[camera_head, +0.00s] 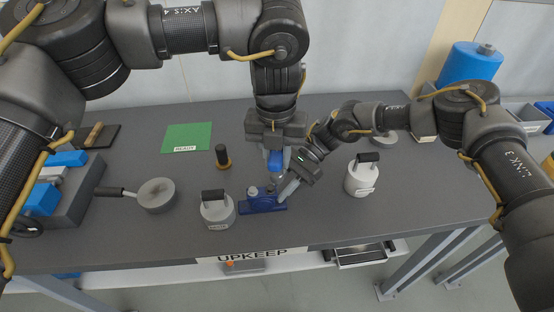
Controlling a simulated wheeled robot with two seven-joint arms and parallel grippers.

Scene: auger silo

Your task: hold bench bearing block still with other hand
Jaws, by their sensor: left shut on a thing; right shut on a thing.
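The bench bearing block (263,204) is a small dark blue block lying on the dark grey bench, near its front middle. My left gripper (275,160) points straight down above the block and is shut on a bright blue thing (275,162). My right gripper (285,191) reaches in from the right, slanting down, with its fingertips at the right part of the block. It is shut on the block. Its fingers hide part of the block, and the exact contact is too small to make out.
White canisters with black handles stand left (217,210) and right (361,176) of the block. A black and brass piece (222,157), a round grey pan-like tool (156,194) and a green mat (187,137) lie further left. The bench front edge carries an UPKEEP label (252,256).

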